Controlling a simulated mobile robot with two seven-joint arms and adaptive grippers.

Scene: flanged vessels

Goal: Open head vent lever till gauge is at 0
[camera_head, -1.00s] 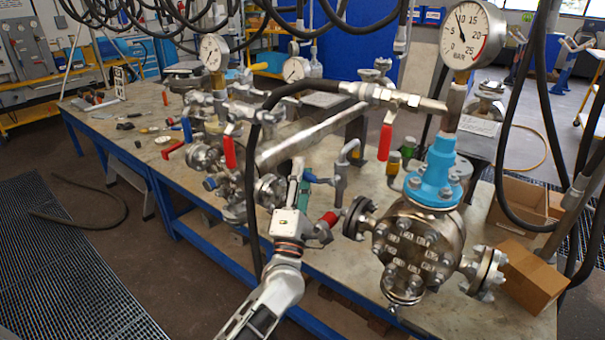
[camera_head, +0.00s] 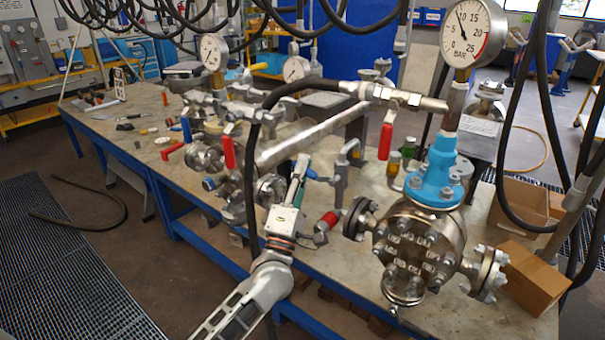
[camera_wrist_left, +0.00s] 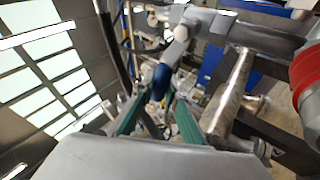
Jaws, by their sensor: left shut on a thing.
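The large round pressure gauge (camera_head: 473,33) stands at the top right in the head view, marked in BAR. Its needle points up and left, close to the 10 mark. My left gripper (camera_head: 300,170) reaches over the bench's front edge, left of the bolted round vessel (camera_head: 418,245). It is shut on a blue-ended lever (camera_head: 310,173) beside a grey pipe elbow (camera_head: 341,172). In the left wrist view the blue end (camera_wrist_left: 160,79) shows between the green finger pads (camera_wrist_left: 160,112). The fingers partly hide the lever. My right gripper is out of view.
A red lever (camera_head: 385,142) hangs from the upper pipe, and another red lever (camera_head: 229,152) hangs further left. A black hose (camera_head: 251,190) runs down just left of my gripper. Cardboard boxes (camera_head: 535,275) stand at the right. The left part of the bench is more open.

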